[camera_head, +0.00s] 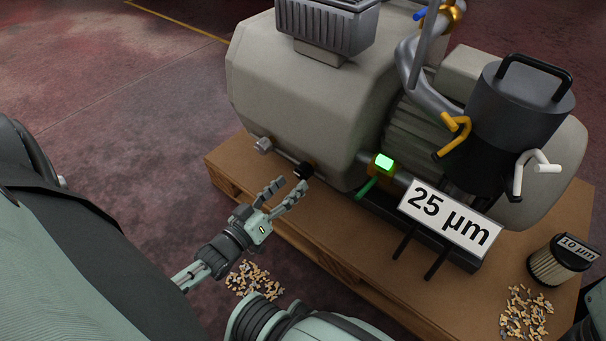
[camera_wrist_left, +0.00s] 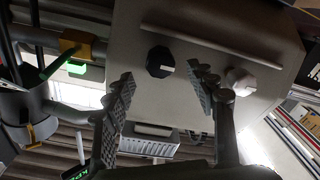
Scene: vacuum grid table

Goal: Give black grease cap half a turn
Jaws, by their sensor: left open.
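The black grease cap (camera_head: 303,170) sits low on the near side of the big beige pump (camera_head: 300,95). In the left wrist view the cap (camera_wrist_left: 159,62) is a dark round knob with a pale mark on its right side. My left gripper (camera_head: 287,188) is open and empty just in front of the cap. In the left wrist view its two fingers (camera_wrist_left: 161,78) stand apart, one on each side below the cap, with no clear contact. My right gripper is not in view.
A light grey knob (camera_head: 264,145) sits left of the cap. A lit green indicator (camera_head: 384,162) and a "25 µm" sign (camera_head: 449,219) are to the right. The pump stands on a wooden pallet (camera_head: 222,166). Loose chips (camera_head: 254,281) lie on the floor. A "10 µm" filter (camera_head: 556,262) stands far right.

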